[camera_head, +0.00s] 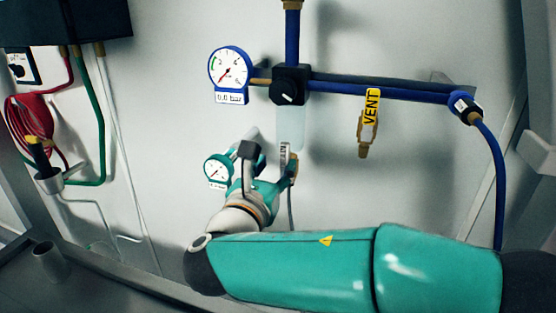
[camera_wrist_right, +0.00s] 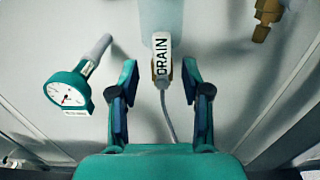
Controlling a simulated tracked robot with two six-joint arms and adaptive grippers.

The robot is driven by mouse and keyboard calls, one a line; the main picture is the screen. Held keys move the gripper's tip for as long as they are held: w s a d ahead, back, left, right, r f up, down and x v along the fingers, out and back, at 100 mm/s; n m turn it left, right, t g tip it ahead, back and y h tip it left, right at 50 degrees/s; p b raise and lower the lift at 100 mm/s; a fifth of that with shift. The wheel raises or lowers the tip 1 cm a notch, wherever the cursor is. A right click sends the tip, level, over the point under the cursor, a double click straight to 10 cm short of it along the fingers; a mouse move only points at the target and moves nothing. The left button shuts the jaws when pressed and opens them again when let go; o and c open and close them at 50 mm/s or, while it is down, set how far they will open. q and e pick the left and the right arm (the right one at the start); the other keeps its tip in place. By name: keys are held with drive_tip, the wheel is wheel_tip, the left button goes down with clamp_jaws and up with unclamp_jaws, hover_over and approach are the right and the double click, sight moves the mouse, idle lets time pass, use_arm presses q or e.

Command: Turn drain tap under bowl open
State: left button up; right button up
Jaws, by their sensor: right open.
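The drain tap (camera_wrist_right: 162,58) carries a white DRAIN label and hangs under the translucent bowl (camera_head: 291,128). A thin grey tube runs down from it. In the head view, the tap's label (camera_head: 285,154) shows edge-on beside my right gripper (camera_head: 276,170). In the right wrist view, my right gripper (camera_wrist_right: 160,85) is open. Its two fingers stand to the left and right of the tap, with a gap on each side. I see no contact, and how deep the tap sits between the fingers is unclear. My left gripper is not in view.
A blue-rimmed gauge (camera_head: 229,68) and a black valve block (camera_head: 290,86) sit above. A teal gauge (camera_head: 217,168) is close to the left of my right gripper. A brass VENT valve (camera_head: 367,130) hangs to the right from a blue pipe (camera_head: 395,93).

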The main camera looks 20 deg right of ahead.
drive_tip(key=v, duration=0.7)
drive_tip(key=shift+s+a, duration=0.25)
drive_tip(key=shift+s, duration=0.1)
drive_tip(key=shift+f, duration=0.1)
